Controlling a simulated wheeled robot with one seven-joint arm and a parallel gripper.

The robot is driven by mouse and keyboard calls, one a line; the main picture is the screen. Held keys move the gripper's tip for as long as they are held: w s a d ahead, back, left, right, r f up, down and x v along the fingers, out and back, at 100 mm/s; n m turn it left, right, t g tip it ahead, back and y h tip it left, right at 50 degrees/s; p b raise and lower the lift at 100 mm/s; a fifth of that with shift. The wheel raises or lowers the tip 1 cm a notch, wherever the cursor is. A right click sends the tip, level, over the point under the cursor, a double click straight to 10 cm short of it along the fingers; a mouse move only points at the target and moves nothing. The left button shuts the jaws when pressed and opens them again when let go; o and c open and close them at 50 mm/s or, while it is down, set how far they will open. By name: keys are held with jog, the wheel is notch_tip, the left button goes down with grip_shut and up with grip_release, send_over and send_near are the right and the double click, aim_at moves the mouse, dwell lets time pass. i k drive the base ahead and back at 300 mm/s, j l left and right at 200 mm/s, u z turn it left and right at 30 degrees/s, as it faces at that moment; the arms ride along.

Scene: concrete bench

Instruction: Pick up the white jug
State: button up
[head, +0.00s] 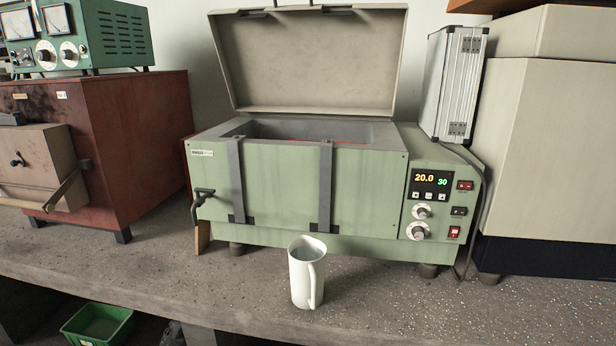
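The white jug (301,280) stands upright on the concrete bench, close to its front edge. It is in the lower middle of the head view, in front of the green machine. Its handle is on the right side, turned partly toward me. Its open top shows a greyish inside; I cannot tell whether it holds liquid. My gripper is not in the head view, and nothing touches the jug.
The green machine (290,190) with its lid raised stands close behind the jug. The bench (150,265) is clear on both sides of the jug. A green bin (97,322) sits below.

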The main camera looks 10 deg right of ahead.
aim_at(307, 255)
jog(key=i+l+u, duration=0.2)
jog(key=i+l, duration=0.25)
jog(key=l, duration=0.15)
jog(key=i+l+u, duration=0.2)
jog(key=i+l, duration=0.15)
jog(key=l, duration=0.3)
jog(key=i+l+u, duration=0.1)
jog(key=l, duration=0.25)
jog(key=i+l+u, duration=0.1)
jog(key=i+l, duration=0.15)
jog(key=l, duration=0.15)
